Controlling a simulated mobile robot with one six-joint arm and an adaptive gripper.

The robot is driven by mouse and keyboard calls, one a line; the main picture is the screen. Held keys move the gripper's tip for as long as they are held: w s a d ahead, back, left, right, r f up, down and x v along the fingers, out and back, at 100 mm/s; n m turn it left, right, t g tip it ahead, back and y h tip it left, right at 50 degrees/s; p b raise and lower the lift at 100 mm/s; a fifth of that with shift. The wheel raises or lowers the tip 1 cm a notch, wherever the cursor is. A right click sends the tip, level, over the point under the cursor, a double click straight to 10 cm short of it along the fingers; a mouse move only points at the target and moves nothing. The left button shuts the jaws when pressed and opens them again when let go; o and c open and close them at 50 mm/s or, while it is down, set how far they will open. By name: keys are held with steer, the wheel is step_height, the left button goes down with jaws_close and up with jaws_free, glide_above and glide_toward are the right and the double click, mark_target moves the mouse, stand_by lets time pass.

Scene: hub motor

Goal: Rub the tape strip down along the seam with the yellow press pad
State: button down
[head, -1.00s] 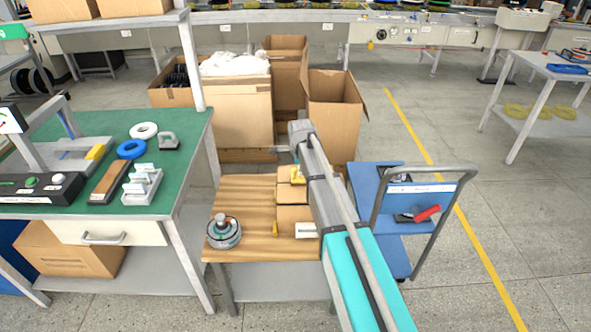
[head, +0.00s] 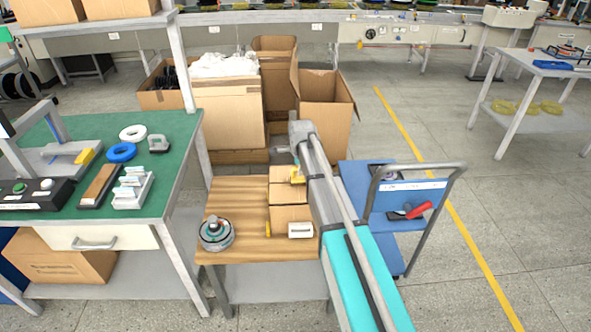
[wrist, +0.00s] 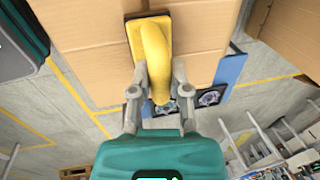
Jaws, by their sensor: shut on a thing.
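My gripper (wrist: 160,98) is shut on the yellow handle of the press pad (wrist: 152,45), which has a dark, flat base. The pad is over the cardboard carton (wrist: 85,45) in the wrist view; whether its base touches the board is unclear. A line crosses the carton between two board panels. I cannot make out the tape strip. My arm hides the carton's right side in the head view.
A round motor (head: 216,233) stands on the wooden tabletop (head: 240,192), left of the carton. A small white item (head: 300,230) lies at its near end. A green bench (head: 175,135) stands left, a blue trolley (head: 350,177) right. Open cartons (head: 325,100) stand behind.

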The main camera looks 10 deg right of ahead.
steer(key=shift+s+d, duration=0.1)
steer(key=shift+d, duration=0.5)
steer(key=shift+d, duration=0.1)
steer(key=shift+d, duration=1.8)
steer(key=shift+d, duration=0.1)
steer(key=shift+s+d, duration=0.15)
steer(key=shift+d, duration=0.8)
steer(key=shift+s+d, duration=0.1)
steer(key=shift+d, duration=0.8)
steer(key=shift+a, duration=0.15)
steer(key=shift+w+a, duration=0.15)
steer(key=shift+a, duration=1.7)
